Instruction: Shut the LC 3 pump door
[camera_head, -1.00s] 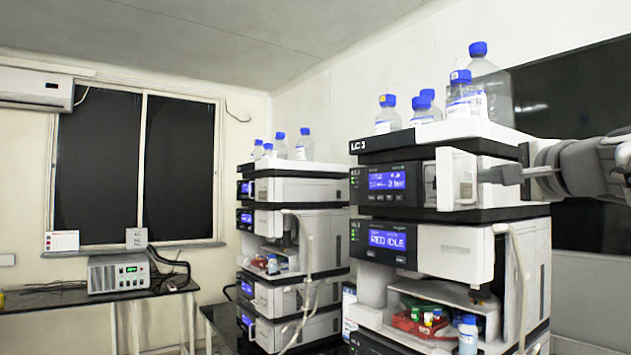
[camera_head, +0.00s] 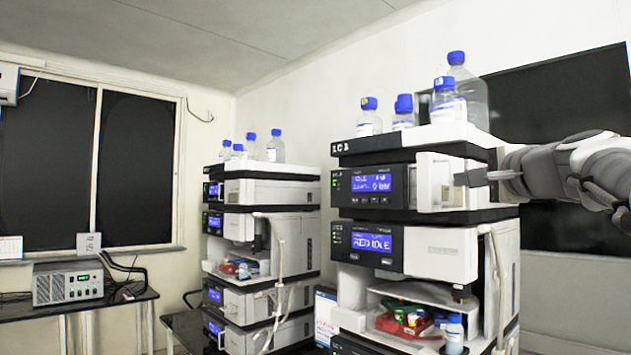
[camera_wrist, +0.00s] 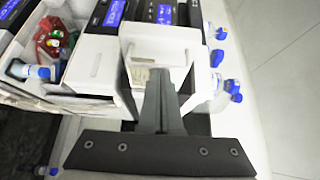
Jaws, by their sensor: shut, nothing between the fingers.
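The LC 3 stack (camera_head: 352,147) stands at the right in the head view. Its pump module, with a lit blue display (camera_head: 371,181), is the upper unit under the bottle tray. The white pump door (camera_head: 427,182) stands out from the module's front, ajar. In the wrist view a white panel (camera_wrist: 165,38), seemingly this door, lies just beyond the fingertips. My gripper (camera_head: 460,179) is shut and empty, pointing left at the door's right side. Its closed fingers also show in the wrist view (camera_wrist: 159,78). I cannot tell whether they touch the door.
Blue-capped bottles (camera_head: 445,104) stand on top of the stack, near my arm. Below, an open bay holds vials and a small bottle (camera_head: 454,333); a pale tube (camera_head: 493,270) hangs at its right. Another stack (camera_head: 268,193) stands to the left.

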